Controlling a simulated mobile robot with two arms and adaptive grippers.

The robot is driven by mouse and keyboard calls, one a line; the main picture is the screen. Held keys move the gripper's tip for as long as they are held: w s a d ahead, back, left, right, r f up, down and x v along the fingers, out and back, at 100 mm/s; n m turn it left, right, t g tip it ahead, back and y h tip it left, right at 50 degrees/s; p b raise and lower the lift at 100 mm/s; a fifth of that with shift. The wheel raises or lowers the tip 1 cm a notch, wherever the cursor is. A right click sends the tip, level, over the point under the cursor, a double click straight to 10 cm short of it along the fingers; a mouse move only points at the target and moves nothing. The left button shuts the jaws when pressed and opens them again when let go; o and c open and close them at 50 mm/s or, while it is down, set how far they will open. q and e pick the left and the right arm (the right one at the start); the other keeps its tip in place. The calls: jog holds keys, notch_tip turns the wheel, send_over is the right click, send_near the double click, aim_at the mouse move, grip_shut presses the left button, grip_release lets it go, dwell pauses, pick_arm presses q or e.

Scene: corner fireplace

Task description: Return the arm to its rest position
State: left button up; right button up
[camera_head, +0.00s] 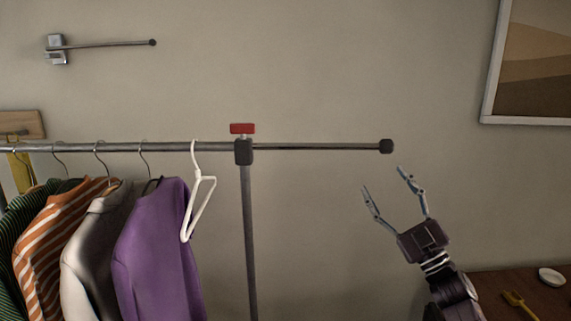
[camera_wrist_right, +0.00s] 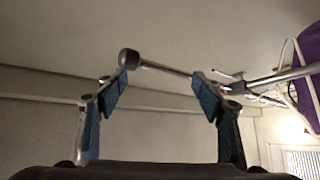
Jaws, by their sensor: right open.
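My right gripper (camera_head: 387,183) is open and empty in the head view. Its fingers point up, a little below the black end cap (camera_head: 386,146) of the clothes rack's bar, and stand apart from it. In the right wrist view the gripper (camera_wrist_right: 160,82) shows both fingers spread. The bar's end cap (camera_wrist_right: 129,59) appears beyond them, with nothing held between the fingers. My left gripper is not in view.
The clothes rack's bar (camera_head: 320,147) carries a white hanger (camera_head: 200,195) and several garments, including a purple one (camera_head: 155,255). A wooden surface (camera_head: 490,285) with a white dish (camera_head: 551,277) and a yellow utensil (camera_head: 519,304) is at lower right. A framed picture (camera_head: 535,60) hangs above.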

jog(key=w+d+f+m+g+h, duration=0.3)
jog(key=w+d+f+m+h, duration=0.5)
jog(key=d+f+m+h, duration=0.45)
jog(key=s+a+f+g+b, duration=0.15)
jog(key=s+f, duration=0.25)
jog(key=f, duration=1)
jog(key=s+a+f+n+g, duration=0.1)
jog(key=s+f+g, duration=0.3)
jog(key=f, duration=1)
jog(key=s+a+f+g+b, duration=0.1)
jog(key=s+f, duration=0.4)
jog(key=f, duration=0.8)
jog(key=s+a+f+g+b, duration=0.35)
jog(key=s+f+g, duration=0.25)
jog(key=s+f, duration=2.1)
jog(key=s+a+f+g, duration=0.1)
jog(key=s+f, duration=0.3)
jog(key=s, duration=0.6)
jog(key=s+a+f+g, duration=0.2)
jog(key=s+f, duration=0.1)
jog(key=s, duration=0.8)
jog(key=s+a+f+g, duration=0.2)
jog(key=s+f, duration=0.2)
jog(key=s, duration=0.7)
jog(key=shift+a+f+b, duration=0.25)
jog(key=shift+f+b, duration=0.1)
jog(key=shift+b, duration=0.1)
